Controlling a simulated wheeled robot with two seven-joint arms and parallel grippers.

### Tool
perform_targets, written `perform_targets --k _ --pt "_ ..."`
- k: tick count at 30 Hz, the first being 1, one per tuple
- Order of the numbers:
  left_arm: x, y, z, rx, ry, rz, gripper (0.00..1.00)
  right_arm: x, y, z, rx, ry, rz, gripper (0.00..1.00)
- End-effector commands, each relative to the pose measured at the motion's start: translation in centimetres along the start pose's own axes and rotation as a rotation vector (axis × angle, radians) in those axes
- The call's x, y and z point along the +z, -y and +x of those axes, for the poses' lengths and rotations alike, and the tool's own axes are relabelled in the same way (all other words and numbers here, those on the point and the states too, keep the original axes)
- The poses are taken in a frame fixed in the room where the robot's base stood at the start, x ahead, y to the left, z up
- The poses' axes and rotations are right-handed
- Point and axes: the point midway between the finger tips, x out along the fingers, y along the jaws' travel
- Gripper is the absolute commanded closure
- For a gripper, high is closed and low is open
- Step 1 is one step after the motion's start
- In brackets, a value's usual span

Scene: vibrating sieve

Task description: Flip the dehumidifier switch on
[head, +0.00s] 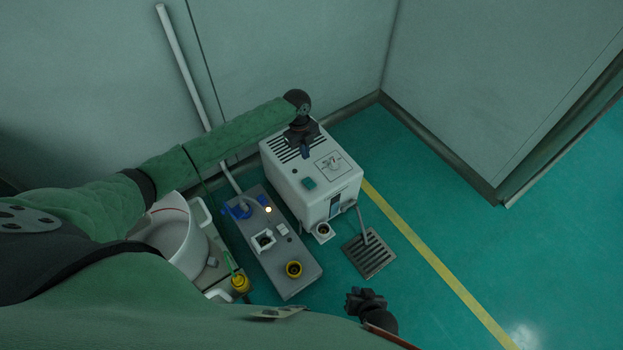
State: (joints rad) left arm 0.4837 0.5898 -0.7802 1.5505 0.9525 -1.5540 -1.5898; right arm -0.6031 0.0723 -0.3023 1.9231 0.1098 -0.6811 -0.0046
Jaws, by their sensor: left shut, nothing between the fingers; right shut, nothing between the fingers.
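The dehumidifier seems to be the white box-shaped machine (283,183) standing on the floor near the wall. On its top are a dark slotted vent, a dark green square button (309,183) and a light plate with a small raised toggle-like switch (333,162). I cannot tell the switch's position. My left gripper (305,152) is shut and empty, pointing down over the machine's top, left of the switch plate. I cannot tell whether it touches the top. My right gripper (366,298) is shut and empty, low in the picture, well away from the machine.
A grey unit (290,268) with sockets and a lit lamp stands left of the machine. A white round vessel (172,240) is further left. A floor drain grate (369,254) with a hose lies to the right. Walls close off the back; green floor is free at right.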

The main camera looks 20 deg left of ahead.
Motion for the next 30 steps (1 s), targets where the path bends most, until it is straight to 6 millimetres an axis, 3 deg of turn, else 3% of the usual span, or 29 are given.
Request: perform_targets --k 17,30 --pt "0.0 0.0 0.5 -0.002 -0.001 0.039 1.0 -0.1 0.0 0.0 0.0 -0.003 0.0 1.0" --pt "-0.1 0.0 7.2 -0.001 -0.002 0.037 1.0 -0.3 0.2 -0.3 -0.002 0.0 0.0 1.0"
